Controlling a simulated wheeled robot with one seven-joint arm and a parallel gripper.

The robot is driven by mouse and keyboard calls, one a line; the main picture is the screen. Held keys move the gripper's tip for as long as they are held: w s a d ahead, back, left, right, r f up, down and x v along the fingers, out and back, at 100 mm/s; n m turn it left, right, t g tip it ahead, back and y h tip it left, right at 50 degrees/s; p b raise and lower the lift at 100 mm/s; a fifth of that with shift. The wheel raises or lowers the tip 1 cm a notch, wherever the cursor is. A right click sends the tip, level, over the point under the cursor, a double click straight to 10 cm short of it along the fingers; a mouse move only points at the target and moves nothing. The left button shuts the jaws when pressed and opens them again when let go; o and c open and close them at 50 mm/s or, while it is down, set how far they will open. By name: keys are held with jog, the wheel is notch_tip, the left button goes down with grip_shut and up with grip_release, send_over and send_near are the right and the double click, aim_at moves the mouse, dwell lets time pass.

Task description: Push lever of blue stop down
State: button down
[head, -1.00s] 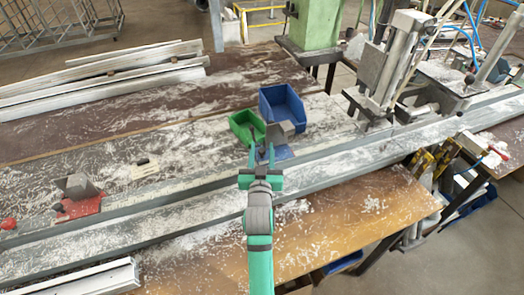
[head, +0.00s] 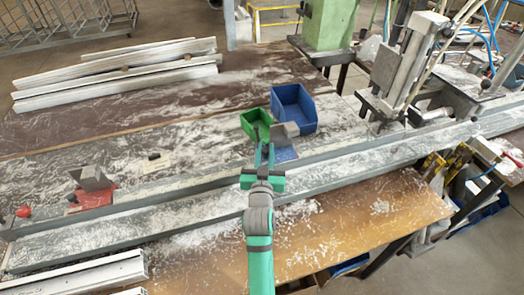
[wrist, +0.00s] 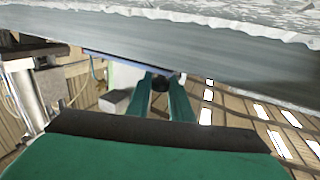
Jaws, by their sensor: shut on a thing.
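The blue stop (head: 284,153) sits on the grey rail near the middle of the bench, with a tilted grey metal block (head: 285,130) on it. My gripper (head: 264,152) is at the left side of the stop, its fingers close together. In the wrist view my two green fingers (wrist: 163,92) are shut on a dark round end (wrist: 160,82), which appears to be the stop's lever. The rest of the lever is hidden by the fingers. The stop's blue edge (wrist: 125,61) also shows in the wrist view.
A green bin (head: 255,122) and a blue bin (head: 294,107) stand just behind the stop. A red stop (head: 92,197) sits on the rail at left. A clamp machine (head: 405,65) stands at right. White shavings litter the bench.

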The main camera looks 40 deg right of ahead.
jog(key=shift+a, duration=0.1)
jog(key=c, duration=1.6)
grip_release()
jog(key=v, duration=1)
jog(key=shift+s+a, duration=0.2)
jog(key=shift+s, duration=0.1)
